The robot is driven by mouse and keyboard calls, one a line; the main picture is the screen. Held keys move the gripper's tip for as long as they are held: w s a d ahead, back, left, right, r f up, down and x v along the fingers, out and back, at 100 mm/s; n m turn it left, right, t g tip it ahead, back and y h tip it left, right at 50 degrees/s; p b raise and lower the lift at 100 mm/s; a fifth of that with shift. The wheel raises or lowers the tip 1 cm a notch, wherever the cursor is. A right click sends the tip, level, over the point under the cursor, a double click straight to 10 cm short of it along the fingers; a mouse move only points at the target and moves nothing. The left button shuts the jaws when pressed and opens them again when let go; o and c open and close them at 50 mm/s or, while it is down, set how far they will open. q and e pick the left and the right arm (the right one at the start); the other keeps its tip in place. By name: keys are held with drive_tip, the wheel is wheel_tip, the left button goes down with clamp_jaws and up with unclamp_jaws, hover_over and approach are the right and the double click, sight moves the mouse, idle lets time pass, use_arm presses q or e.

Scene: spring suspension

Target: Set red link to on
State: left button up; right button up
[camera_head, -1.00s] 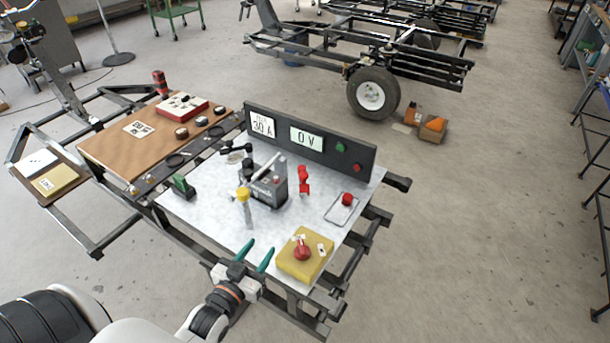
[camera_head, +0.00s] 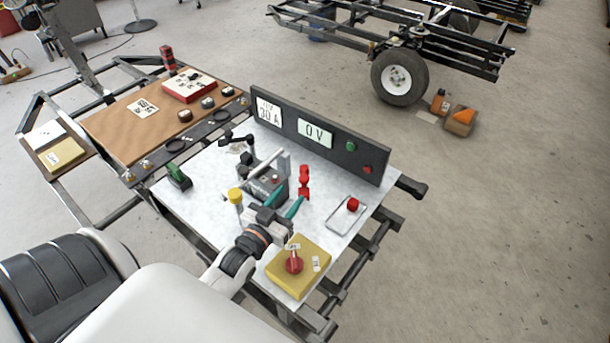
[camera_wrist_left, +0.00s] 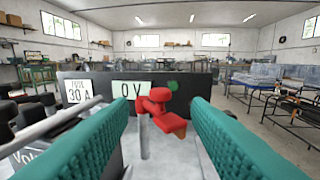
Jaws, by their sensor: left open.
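The red link (camera_head: 304,182) stands upright on the pale bench top, right of the dark grey device. In the left wrist view the red link (camera_wrist_left: 160,110) shows in the middle, with an arm jutting toward the lower right. My left gripper (camera_head: 286,199) has teal fingers and is open and empty. It is just short of the link, on its near left side. In the left wrist view the link shows between the two spread fingers, with no clear contact. The gripper partly hides the device. My right gripper is not in view.
A black panel (camera_head: 280,108) reading 30 A and 0 V lines the bench's back. A yellow-capped post (camera_head: 236,196) stands left of my gripper. A red knob (camera_head: 353,204) is on the right.

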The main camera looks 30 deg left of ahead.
sight(301, 182)
use_arm(q)
drive_tip(key=w, duration=0.8)
drive_tip(key=shift+w+a+f, duration=0.1)
drive_tip(key=shift+w+a, duration=0.05)
drive_tip(key=shift+a, duration=0.05)
drive_tip(key=shift+c, duration=0.2)
clamp_jaws()
